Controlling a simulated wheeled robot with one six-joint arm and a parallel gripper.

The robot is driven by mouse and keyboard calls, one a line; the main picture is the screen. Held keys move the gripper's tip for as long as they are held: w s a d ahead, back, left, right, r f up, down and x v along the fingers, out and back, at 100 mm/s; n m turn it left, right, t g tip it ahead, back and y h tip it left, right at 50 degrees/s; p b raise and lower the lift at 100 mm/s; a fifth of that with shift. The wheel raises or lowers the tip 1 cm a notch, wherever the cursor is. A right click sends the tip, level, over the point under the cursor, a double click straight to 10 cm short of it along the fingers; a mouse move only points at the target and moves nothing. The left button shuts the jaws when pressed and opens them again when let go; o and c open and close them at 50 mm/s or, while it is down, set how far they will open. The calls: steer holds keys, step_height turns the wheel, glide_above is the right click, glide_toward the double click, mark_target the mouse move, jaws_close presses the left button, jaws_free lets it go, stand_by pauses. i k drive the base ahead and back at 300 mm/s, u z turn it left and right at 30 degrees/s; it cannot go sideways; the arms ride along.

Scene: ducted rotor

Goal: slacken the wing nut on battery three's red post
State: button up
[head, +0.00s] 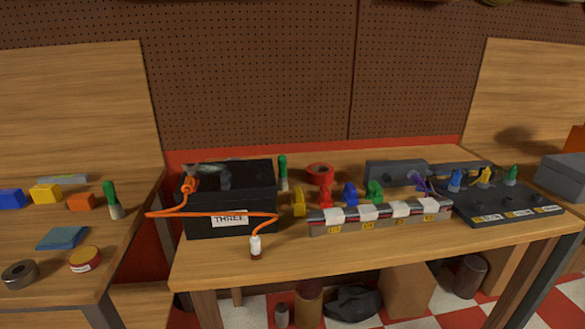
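Battery three is a black box (257,226) with a white label reading THREE (229,219), standing at the left end of the middle bench. An orange cable (165,214) runs from an orange boot or clamp (190,184) at the box's top left corner, loops left, then crosses the front. Its other end has a white plug (255,244) hanging by the front right of the box. Small grey and dark parts show on top of the box. I cannot clearly make out the red post or its wing nut. My gripper is not in view.
A terminal strip with white tags (380,218) and coloured clips stands right of the battery, before a grey block (396,171). A green-handled tool (283,172) and red ring (320,173) are behind. A black panel (500,205) is at right. The bench front (300,256) is clear.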

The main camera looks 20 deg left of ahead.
mark_target(191, 171)
steer(key=z, duration=0.5)
steer(key=k, duration=1.2)
steer(key=u, duration=1.65)
steer(key=i, duration=0.5)
steer(key=z, duration=0.05)
